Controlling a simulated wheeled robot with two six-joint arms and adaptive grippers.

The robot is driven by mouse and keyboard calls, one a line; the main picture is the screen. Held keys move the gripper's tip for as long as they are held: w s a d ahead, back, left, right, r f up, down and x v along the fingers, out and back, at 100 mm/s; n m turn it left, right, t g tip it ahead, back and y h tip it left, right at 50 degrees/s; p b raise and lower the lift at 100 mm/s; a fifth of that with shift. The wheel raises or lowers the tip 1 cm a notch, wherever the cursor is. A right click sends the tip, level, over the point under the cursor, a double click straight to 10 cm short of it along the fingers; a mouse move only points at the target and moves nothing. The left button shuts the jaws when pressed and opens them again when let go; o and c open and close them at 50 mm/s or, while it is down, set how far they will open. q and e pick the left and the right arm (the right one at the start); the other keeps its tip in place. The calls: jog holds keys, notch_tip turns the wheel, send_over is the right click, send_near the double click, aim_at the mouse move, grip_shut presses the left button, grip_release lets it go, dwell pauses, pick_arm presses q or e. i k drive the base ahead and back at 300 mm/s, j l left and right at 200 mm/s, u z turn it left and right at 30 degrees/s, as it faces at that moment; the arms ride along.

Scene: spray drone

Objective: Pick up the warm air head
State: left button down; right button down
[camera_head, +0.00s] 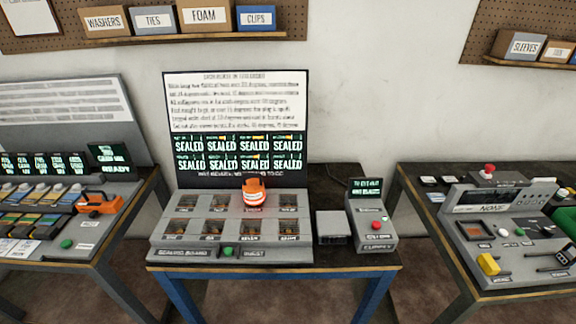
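I cannot tell for certain which thing is the warm air head, as no label by that name can be read. A small orange piece with white bands (255,192) stands on the back row of the grey sealing board (160,240) on the middle table. An orange tool-like thing with a dark opening (100,204) rests on the left bench's grey console (95,235). Neither of my grippers is in view.
A screen (237,95) behind the board shows several "SEALED" tiles. A grey box (333,228) and a console with a red button (375,225) stand to its right. Gaps separate the benches.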

aim_at(253, 190)
jog(key=i+j, duration=0.1)
jog(key=j, duration=0.75)
jog(key=i+j, duration=0.15)
jog(key=j, duration=0.25)
jog(key=i+j, duration=0.1)
jog(key=j, duration=0.35)
